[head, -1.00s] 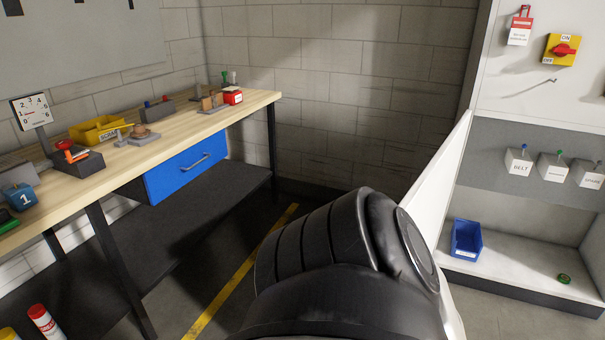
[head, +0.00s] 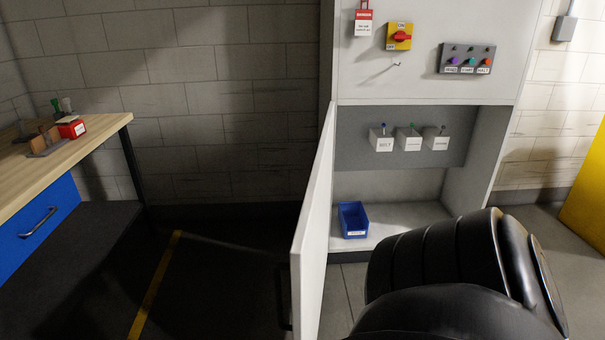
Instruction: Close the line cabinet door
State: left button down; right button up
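The line cabinet (head: 425,75) stands against the back wall, right of centre in the head view. Its white door (head: 315,215) stands wide open, hinged at the cabinet's left side and seen nearly edge-on. A dark handle (head: 285,295) shows low on the door's left face. The open lower bay shows a grey panel with three labelled switch boxes and a blue bin (head: 353,220) on its floor. A black link of my own arm covers the lower right of the view. Neither gripper is in view.
A wooden workbench (head: 70,155) with a blue drawer stands at the left. Dark floor with a yellow line (head: 157,285) lies between bench and door. A yellow object (head: 590,190) stands at the far right edge.

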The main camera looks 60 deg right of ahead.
aim_at(308, 252)
jog(key=i, duration=1.3)
jog(key=z, duration=4.3)
jog(key=k, duration=0.95)
jog(key=u, duration=1.1)
jog(key=i, duration=0.55)
jog(key=z, duration=0.05)
